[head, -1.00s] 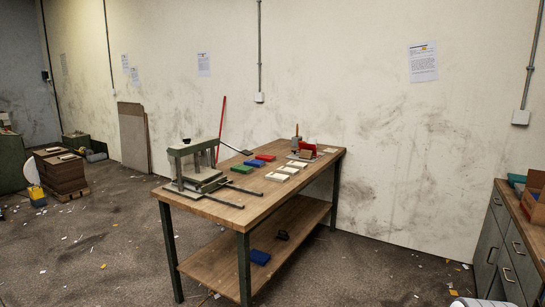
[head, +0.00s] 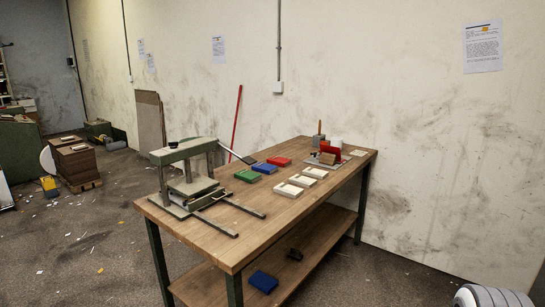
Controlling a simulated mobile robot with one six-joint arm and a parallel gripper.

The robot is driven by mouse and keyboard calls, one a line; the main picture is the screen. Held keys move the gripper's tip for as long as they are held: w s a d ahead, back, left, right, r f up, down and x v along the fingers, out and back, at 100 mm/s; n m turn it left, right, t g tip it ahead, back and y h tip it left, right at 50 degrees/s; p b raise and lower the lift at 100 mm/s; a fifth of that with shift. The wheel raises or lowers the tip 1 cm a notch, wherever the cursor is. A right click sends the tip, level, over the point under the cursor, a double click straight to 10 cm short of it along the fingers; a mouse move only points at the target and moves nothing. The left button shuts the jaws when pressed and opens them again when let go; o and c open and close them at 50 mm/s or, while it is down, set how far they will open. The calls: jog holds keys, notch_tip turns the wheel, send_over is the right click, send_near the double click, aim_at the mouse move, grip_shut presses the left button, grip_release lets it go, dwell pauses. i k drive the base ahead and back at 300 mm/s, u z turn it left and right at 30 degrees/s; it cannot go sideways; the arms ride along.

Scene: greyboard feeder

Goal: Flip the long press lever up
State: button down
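The green-grey press (head: 188,178) stands on the near left part of the wooden workbench. Its long lever (head: 236,154) leaves the right side of the press head and slopes down to the right, with its dark end low over the bench top. My gripper is not in view, so I cannot see whether it is open or shut. Nothing is seen touching the lever.
On the bench (head: 300,226) lie green (head: 247,176), blue (head: 264,168) and red (head: 278,161) blocks and several pale trays (head: 301,181). Two rails (head: 214,225) reach out from the press. A red pole (head: 236,122) leans on the wall behind.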

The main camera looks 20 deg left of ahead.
aim_at(249, 160)
jog(key=u, duration=0.5)
jog(key=i, duration=1.3)
jog(key=u, duration=1.25)
jog(key=i, duration=0.6)
jog(key=u, duration=0.35)
jog(key=k, duration=0.95)
jog(key=u, duration=0.15)
jog(key=i, duration=0.9)
jog(key=z, duration=0.1)
